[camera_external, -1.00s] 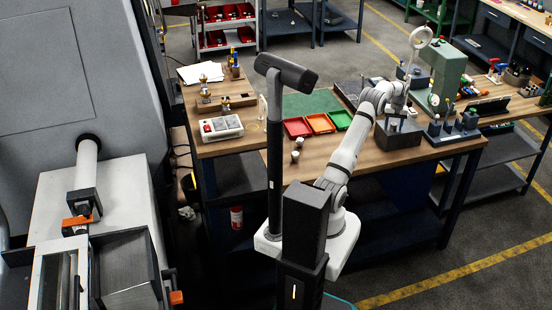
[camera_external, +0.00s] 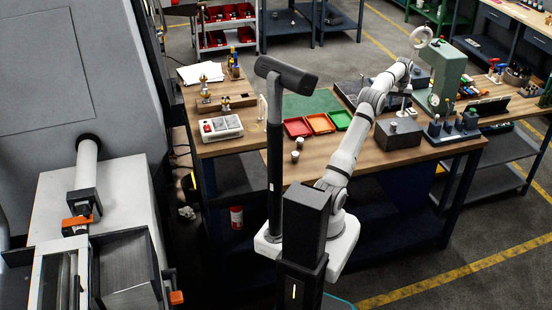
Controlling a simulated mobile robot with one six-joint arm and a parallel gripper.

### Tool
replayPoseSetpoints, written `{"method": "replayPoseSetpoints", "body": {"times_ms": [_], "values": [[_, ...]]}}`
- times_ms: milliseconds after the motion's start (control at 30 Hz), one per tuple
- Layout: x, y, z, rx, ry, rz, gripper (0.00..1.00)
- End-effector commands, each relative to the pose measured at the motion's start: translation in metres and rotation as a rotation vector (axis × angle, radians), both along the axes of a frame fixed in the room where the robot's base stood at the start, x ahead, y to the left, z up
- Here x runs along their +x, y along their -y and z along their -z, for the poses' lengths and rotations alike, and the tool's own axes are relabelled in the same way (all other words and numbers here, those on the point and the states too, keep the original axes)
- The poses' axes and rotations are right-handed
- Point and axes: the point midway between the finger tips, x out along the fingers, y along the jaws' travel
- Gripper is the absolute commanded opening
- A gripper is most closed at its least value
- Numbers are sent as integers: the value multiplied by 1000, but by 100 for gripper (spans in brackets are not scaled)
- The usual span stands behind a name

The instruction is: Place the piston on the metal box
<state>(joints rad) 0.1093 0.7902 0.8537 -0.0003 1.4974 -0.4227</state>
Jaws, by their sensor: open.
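The grey metal box (camera_external: 399,136) sits on the wooden workbench, at the right part of the bench's front edge. A small pale, silvery piece (camera_external: 403,112) shows at the top of the box. It may be the piston, but it is too small to be sure. My gripper (camera_external: 404,88) is at the end of the white arm, above and behind the box. It is small and partly lost against the things behind it. It is open, and I see nothing held in it.
Red, orange and green trays (camera_external: 319,123) lie mid-bench, with small metal cylinders (camera_external: 297,150) in front. A white control box (camera_external: 221,128) is at the left.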

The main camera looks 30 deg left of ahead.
Motion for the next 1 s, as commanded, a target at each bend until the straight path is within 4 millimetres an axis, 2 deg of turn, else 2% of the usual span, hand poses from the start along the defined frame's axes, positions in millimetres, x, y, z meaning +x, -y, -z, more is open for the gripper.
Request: {"method": "replayPoseSetpoints", "body": {"times_ms": [233, 367, 500, 567, 700, 867, 1000], "values": [[-6, -2, -13, -1, 8, 5, 54], [-30, -11, -37, -3, 32, 27, 54], [-76, -24, -66, -4, 71, 64, 54], [-99, -30, -76, -5, 89, 80, 54], [-155, -42, -91, -2, 130, 120, 54], [-225, -54, -94, 5, 176, 163, 54], [-290, -62, -84, 12, 216, 203, 54]]}}
